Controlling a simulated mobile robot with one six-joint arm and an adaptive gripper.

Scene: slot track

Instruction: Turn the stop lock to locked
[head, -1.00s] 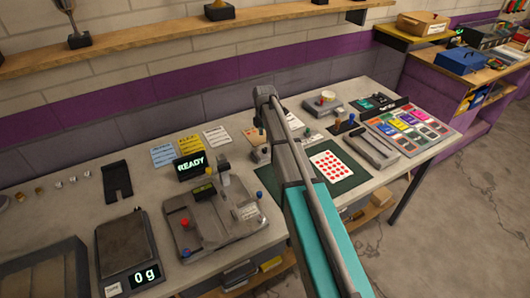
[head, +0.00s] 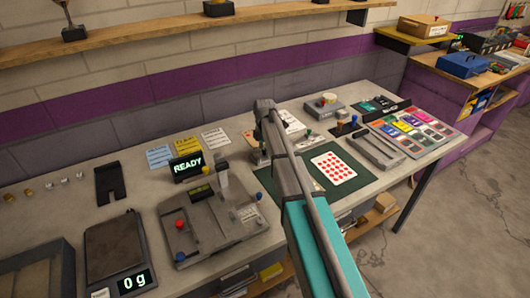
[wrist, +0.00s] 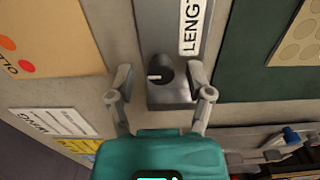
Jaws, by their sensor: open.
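The stop lock is a dark round knob (wrist: 165,72) with a white pointer mark, on a grey block (wrist: 172,96) in the wrist view. The pointer faces left in that picture. A white label (wrist: 191,25) starting "LENG" lies along the grey bar above it. My gripper (wrist: 160,76) is open, with one finger left of the knob and one right. The right finger is close beside the block; whether either finger touches the knob I cannot tell. In the head view my gripper (head: 262,152) is over the bench, and my arm largely hides the knob there.
A dark green mat (head: 345,178) with a red-dotted card (head: 333,166) lies right of my gripper. A grey fixture (head: 213,225) with a READY display (head: 187,167) stands to the left. Paper cards (head: 186,146) lie behind it, and a scale (head: 116,255) is farther left.

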